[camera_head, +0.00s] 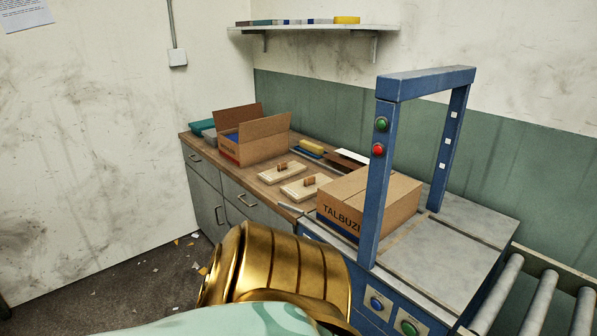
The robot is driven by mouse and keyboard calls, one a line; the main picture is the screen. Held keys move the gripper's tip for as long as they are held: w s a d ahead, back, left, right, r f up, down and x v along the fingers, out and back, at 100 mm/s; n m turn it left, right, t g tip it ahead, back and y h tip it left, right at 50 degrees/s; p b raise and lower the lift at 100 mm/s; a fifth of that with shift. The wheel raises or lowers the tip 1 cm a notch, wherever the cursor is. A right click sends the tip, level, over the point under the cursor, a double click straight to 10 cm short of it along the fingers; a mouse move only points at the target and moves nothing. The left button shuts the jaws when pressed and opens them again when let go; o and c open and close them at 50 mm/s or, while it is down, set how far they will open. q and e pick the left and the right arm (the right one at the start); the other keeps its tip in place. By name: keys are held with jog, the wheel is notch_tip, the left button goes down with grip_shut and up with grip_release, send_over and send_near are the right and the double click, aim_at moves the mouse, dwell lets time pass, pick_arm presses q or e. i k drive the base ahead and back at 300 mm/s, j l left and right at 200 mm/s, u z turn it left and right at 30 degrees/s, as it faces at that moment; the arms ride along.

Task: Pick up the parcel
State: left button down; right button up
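The parcel (366,203) is a closed brown cardboard box with dark "TALBUZI" lettering and a blue band low on its front. The post hides part of the parcel's right side. Neither of my grippers shows in the head view, and nothing is seen touching the parcel.
An open cardboard box (264,140) stands on the wooden counter (262,187), with two light boards (306,187) nearer the parcel. The blue arch (378,175) rises beside the parcel. Metal rollers (540,303) run at lower right. A shelf (315,28) hangs above. Scraps litter the floor.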

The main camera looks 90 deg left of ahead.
aim_at(284, 170)
jog(key=u, duration=2.85)
jog(key=z, duration=0.65)
jog(key=i+j+z, duration=0.1)
jog(key=j+z, duration=0.25)
jog(key=i+j+z, duration=0.1)
jog(key=j+z, duration=0.65)
